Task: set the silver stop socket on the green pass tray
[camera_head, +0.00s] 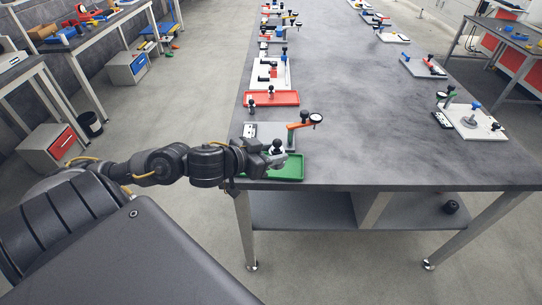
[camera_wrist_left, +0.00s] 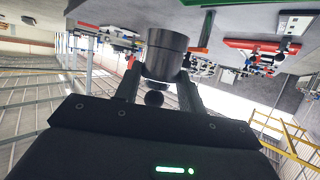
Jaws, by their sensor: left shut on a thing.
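The silver stop socket (camera_wrist_left: 166,53) is a grey cylinder with a black ball knob, held between the fingers of my left gripper (camera_wrist_left: 158,92) in the left wrist view. In the head view my left gripper (camera_head: 275,158) comes in from the left and is over the left part of the green pass tray (camera_head: 288,171). The gripper partly covers the socket there. I cannot tell whether the socket touches the tray. The green tray is a shallow rimmed tray at the table's near left corner. Its edge shows at the top of the left wrist view (camera_wrist_left: 203,2). My right gripper is not in view.
Just behind the tray stands a fixture with an orange arm (camera_head: 297,127) and a black round knob. A red tray (camera_head: 272,98) lies farther back with a black knobbed piece by it. The middle of the grey table (camera_head: 365,130) is clear. A white plate (camera_head: 472,122) with fittings lies at right.

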